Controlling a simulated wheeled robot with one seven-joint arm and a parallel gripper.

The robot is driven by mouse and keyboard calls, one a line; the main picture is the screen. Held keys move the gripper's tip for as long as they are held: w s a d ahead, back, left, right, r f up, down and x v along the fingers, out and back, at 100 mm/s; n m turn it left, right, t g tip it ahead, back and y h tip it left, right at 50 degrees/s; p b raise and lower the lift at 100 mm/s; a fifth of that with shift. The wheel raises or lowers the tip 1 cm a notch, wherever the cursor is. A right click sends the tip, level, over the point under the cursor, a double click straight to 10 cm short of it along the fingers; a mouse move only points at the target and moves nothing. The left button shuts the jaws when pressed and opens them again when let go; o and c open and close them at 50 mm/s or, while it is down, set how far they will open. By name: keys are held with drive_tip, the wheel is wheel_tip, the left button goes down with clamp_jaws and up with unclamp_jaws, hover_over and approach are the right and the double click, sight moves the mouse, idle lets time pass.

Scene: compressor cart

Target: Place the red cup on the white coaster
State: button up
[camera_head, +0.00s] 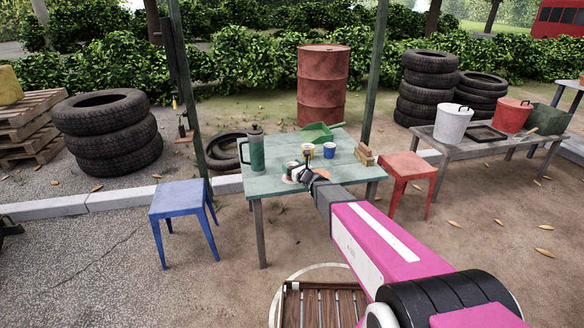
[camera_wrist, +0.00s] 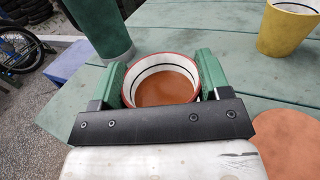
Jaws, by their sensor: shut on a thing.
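The cup with a red rim and a white, black-ringed inside (camera_wrist: 162,68) sits between the green fingers of my gripper (camera_wrist: 163,82), one on each side, in the wrist view. The inside of the cup is brown at the bottom. Its outer wall is mostly hidden by my gripper. In the head view my gripper (camera_head: 301,172) is low over the front part of the green table (camera_head: 270,186). I cannot tell whether the cup touches the table. I cannot make out a white coaster in either view. A round orange-brown disc (camera_wrist: 288,150) lies to the right of my gripper.
A green flask (camera_head: 257,150) stands at the table's left, close to the cup in the wrist view (camera_wrist: 98,28). A yellow cup (camera_head: 329,151), a blue cup (camera_head: 308,150), a green tray (camera_head: 318,133) and wooden blocks (camera_head: 364,155) stand farther back and right.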

drive_tip(key=shift+f, duration=0.1)
drive_tip(key=o, duration=1)
